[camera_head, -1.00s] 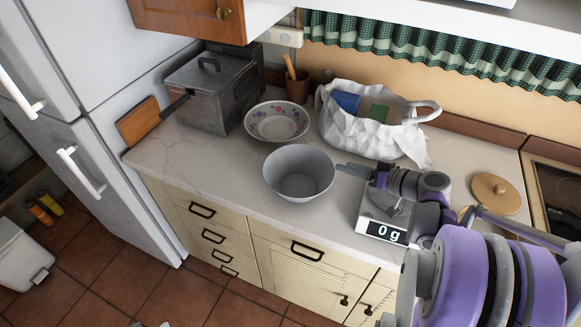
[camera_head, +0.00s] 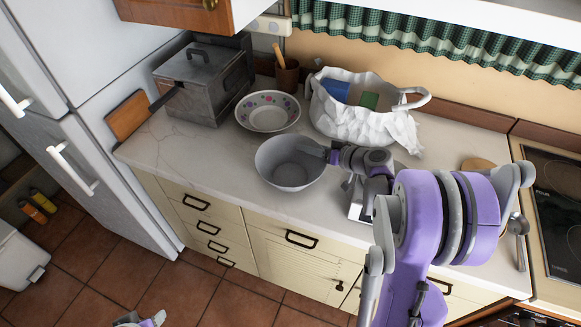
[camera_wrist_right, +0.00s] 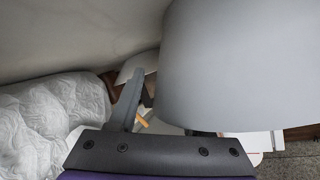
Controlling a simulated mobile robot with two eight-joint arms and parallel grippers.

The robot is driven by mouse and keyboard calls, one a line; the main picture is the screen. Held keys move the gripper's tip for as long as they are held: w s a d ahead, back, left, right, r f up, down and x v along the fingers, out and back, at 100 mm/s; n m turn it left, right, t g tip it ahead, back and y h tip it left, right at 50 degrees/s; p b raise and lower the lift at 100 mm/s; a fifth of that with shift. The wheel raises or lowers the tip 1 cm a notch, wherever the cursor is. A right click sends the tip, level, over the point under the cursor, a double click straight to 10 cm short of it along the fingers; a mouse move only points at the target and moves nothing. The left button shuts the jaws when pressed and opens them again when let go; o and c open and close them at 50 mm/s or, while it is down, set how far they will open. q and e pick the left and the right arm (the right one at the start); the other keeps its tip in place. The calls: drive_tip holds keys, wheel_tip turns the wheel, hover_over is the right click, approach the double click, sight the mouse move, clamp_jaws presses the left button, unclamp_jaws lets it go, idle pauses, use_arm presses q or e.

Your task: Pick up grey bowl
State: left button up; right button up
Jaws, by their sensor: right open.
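The grey bowl (camera_head: 275,164) stands upright on the pale countertop (camera_head: 180,158), in front of the patterned bowl. My right gripper (camera_head: 330,155) is open at the bowl's right rim. In the right wrist view the bowl's smooth grey side (camera_wrist_right: 240,65) fills the upper right, and one grey finger shows left of it. The other finger is hidden behind the bowl there, and I cannot tell whether the fingers touch the rim. A small part of what looks like my left gripper (camera_head: 145,320) shows at the bottom edge of the head view; its jaws cannot be made out.
A white bowl with coloured dots (camera_head: 268,112) stands behind the grey bowl. A white cloth-like bag (camera_head: 350,120) with blue and green items stands behind my right gripper. A metal box (camera_head: 195,90) is at the left. A scale (camera_head: 356,213) sits under my right arm, with a hob (camera_head: 555,190) further right.

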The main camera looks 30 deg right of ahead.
drive_tip(key=shift+s, duration=0.1)
clamp_jaws()
idle(1.3)
